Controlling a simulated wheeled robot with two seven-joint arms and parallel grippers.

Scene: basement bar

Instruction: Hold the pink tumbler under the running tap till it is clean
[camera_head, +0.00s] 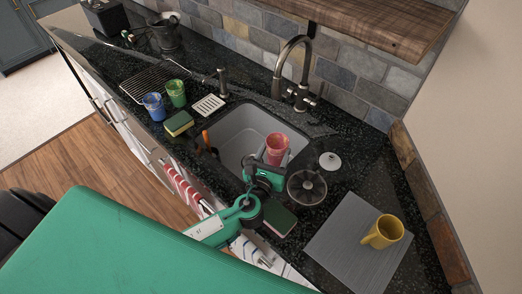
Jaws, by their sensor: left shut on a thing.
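The pink tumbler (276,147) stands upright over the right part of the sink (239,127). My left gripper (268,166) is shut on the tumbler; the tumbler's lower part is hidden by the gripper. The tap (297,62) arches over the back edge of the sink, behind the tumbler. I cannot make out a stream of water from its spout. My right gripper does not show.
A black round strainer (307,187) and a white round lid (330,161) lie right of the sink. A yellow mug (383,232) stands on a grey mat (345,250).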

